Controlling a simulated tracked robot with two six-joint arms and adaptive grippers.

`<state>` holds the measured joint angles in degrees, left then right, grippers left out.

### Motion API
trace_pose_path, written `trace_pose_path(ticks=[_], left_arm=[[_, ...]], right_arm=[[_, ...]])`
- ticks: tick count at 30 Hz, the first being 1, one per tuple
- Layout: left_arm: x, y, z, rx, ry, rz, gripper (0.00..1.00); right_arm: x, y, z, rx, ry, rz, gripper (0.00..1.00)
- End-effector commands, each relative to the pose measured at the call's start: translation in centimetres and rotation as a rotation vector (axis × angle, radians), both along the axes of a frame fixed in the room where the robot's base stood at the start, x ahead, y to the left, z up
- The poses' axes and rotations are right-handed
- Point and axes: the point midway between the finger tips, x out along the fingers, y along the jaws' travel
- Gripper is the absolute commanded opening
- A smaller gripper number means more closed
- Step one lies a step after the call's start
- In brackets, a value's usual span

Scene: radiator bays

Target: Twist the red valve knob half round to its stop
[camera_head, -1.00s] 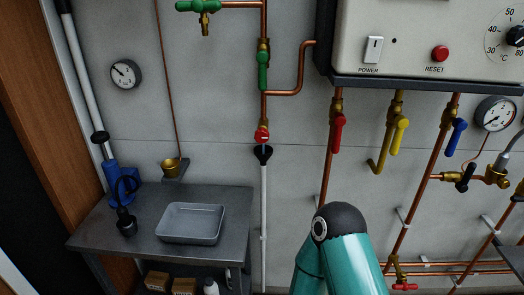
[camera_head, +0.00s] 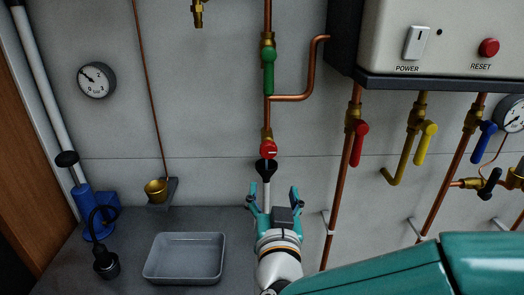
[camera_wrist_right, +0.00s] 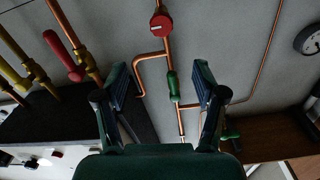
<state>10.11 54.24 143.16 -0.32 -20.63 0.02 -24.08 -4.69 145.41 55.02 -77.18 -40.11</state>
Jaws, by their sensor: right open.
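The red valve knob (camera_head: 268,149) is small and round with a white mark on its face. It sits at the lower end of a vertical copper pipe, just above a black funnel (camera_head: 265,170). The knob also shows at the top of the right wrist view (camera_wrist_right: 161,25), its white mark lying across it. My right gripper (camera_head: 273,194) is open and empty, below the knob and apart from it, fingers pointing up in the head view. In the right wrist view my right gripper (camera_wrist_right: 160,78) has its fingers spread wide. My left gripper is out of view.
A green valve handle (camera_head: 268,72) sits above the knob, beside a bent copper pipe (camera_head: 312,80). A red lever (camera_head: 359,143) and a yellow lever (camera_head: 426,143) hang to the right under the boiler (camera_head: 440,45). A grey tray (camera_head: 185,258) rests on the bench at lower left.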

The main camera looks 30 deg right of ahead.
Motion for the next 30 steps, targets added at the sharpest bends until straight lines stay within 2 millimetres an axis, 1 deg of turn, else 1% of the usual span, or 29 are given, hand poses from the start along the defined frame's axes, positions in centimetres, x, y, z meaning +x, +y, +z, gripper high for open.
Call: trace_pose_path(ticks=[5,8,21,25,30], left_arm=[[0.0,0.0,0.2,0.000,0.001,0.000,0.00],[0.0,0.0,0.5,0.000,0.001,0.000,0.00],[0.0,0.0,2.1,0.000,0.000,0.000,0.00],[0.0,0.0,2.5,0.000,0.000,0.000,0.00],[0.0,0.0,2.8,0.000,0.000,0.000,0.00]], right_arm=[[1.7,-0.9,0.0,0.000,0.003,-0.003,0.70],[3.2,-1.8,0.0,-0.001,0.004,-0.002,0.70],[11.2,-6.6,0.1,0.000,0.003,0.003,0.70],[12.9,-7.6,0.0,0.000,0.003,0.004,0.70],[14.1,-8.3,0.0,0.001,0.001,0.005,0.70]])
